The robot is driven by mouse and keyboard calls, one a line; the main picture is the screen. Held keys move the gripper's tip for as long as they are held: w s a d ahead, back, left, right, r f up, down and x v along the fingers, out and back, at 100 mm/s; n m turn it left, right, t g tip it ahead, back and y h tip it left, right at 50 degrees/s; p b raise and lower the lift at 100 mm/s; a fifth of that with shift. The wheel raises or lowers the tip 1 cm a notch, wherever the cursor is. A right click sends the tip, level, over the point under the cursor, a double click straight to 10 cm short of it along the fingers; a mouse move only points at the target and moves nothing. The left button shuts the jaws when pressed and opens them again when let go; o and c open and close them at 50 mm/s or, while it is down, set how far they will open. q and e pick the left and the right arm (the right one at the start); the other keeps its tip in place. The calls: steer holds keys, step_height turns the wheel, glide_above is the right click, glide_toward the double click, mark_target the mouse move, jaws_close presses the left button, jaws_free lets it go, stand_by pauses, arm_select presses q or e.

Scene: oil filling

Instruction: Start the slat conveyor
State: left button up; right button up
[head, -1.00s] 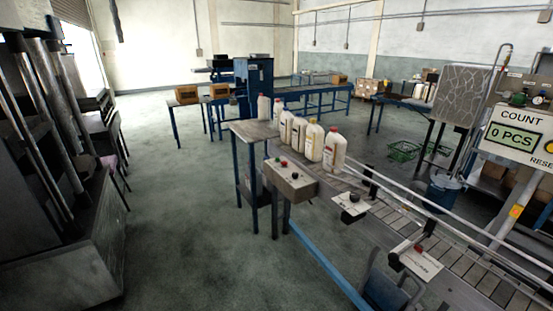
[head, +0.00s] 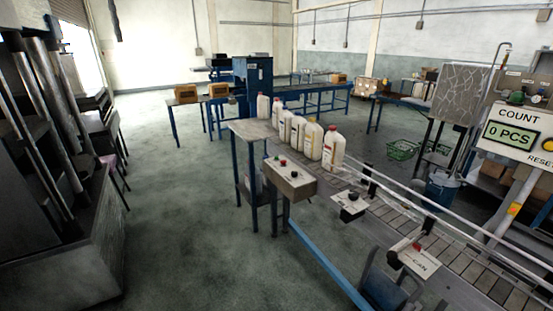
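The slat conveyor (head: 395,215) runs from the middle of the head view down to the lower right. Its grey slats show bare in the near part. A control box (head: 290,182) with a red button and other small controls is fixed at its far end, on the left side. Several white bottles (head: 333,150) with coloured caps stand upright in a row at the far end of the conveyor. A count display (head: 510,136) at the right reads 0 PCS. Neither of my grippers shows in the view.
A small table (head: 250,131) adjoins the conveyor's far end. Sensor brackets (head: 350,205) and guide rails line the belt. A blue bin (head: 441,188) and green baskets (head: 403,150) stand behind it. Dark machinery (head: 60,230) fills the left. The floor (head: 180,200) between is clear.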

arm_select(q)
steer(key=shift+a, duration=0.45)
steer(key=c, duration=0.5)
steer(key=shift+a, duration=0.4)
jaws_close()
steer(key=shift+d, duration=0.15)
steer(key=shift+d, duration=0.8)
